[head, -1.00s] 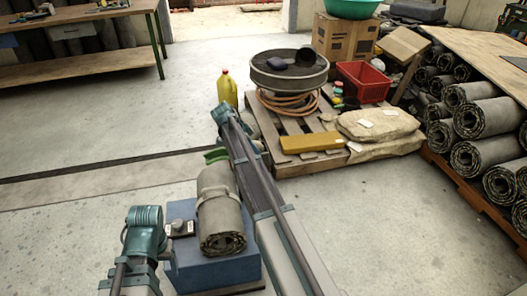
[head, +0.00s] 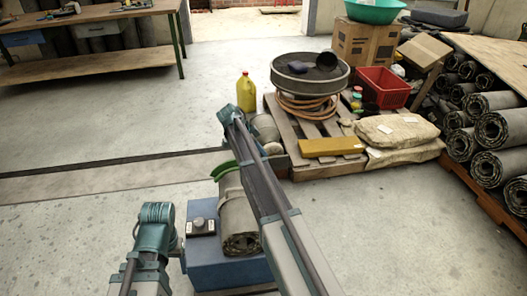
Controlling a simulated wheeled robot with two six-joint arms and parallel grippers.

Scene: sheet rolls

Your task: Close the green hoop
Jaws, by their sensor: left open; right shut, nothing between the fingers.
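A rolled grey-brown sheet (head: 236,215) lies on a blue box (head: 215,262), its spiral end facing me. The green hoop (head: 222,171) shows as a short curved green piece at the roll's far end. Its other parts are hidden by the roll and my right arm, so I cannot tell how wide its gap is. My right arm crosses in front of the roll's right side, with its bend above and beyond the hoop. My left arm's teal joint is left of the blue box. I cannot make out the fingers of either gripper.
A small dark block with a knob (head: 200,226) sits on the box's left side. A yellow jug (head: 246,92) stands beyond. A pallet (head: 309,173) with sacks, a sieve and a red crate (head: 382,88) is at right. Floor at left is clear.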

